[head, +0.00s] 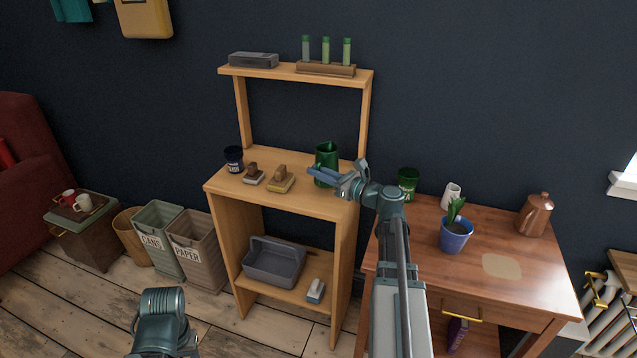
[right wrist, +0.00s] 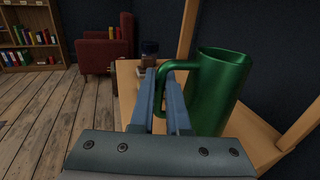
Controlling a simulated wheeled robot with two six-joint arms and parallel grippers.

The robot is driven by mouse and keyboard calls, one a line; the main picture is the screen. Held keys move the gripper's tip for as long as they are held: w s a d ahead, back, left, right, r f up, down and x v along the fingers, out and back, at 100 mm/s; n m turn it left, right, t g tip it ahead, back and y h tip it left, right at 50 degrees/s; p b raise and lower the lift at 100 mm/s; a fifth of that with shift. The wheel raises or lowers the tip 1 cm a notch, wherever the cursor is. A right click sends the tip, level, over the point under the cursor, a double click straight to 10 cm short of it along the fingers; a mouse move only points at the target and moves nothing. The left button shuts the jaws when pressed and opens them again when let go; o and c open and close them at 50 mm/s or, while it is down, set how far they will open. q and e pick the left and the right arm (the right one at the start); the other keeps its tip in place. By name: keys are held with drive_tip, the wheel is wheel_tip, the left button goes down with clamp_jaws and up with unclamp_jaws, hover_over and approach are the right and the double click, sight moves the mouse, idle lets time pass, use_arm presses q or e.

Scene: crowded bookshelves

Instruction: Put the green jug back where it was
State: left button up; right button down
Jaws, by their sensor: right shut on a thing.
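The green jug (head: 326,158) is at the right side of the wooden shelf unit's middle board (head: 240,192), upright in the head view. I cannot tell whether its base touches the board. My right gripper (head: 318,174) is shut on the jug's handle. In the right wrist view, the fingers (right wrist: 166,78) close on the handle at the left of the jug (right wrist: 216,92), whose open rim faces up. Part of the jug is hidden by the gripper. My left gripper is not in view; only a part of my left arm shows at the bottom left.
A dark jar (head: 234,159) and two brushes (head: 281,180) stand left of the jug.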

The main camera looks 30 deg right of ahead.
wheel_tip(320, 180, down, 3)
drive_tip(key=shift+r+b, duration=0.1)
drive_tip(key=shift+b, duration=0.95)
drive_tip(key=shift+r, duration=0.15)
drive_tip(key=c, duration=0.9)
unclamp_jaws()
drive_tip(key=v, duration=1.2)
drive_tip(key=shift+a, duration=0.1)
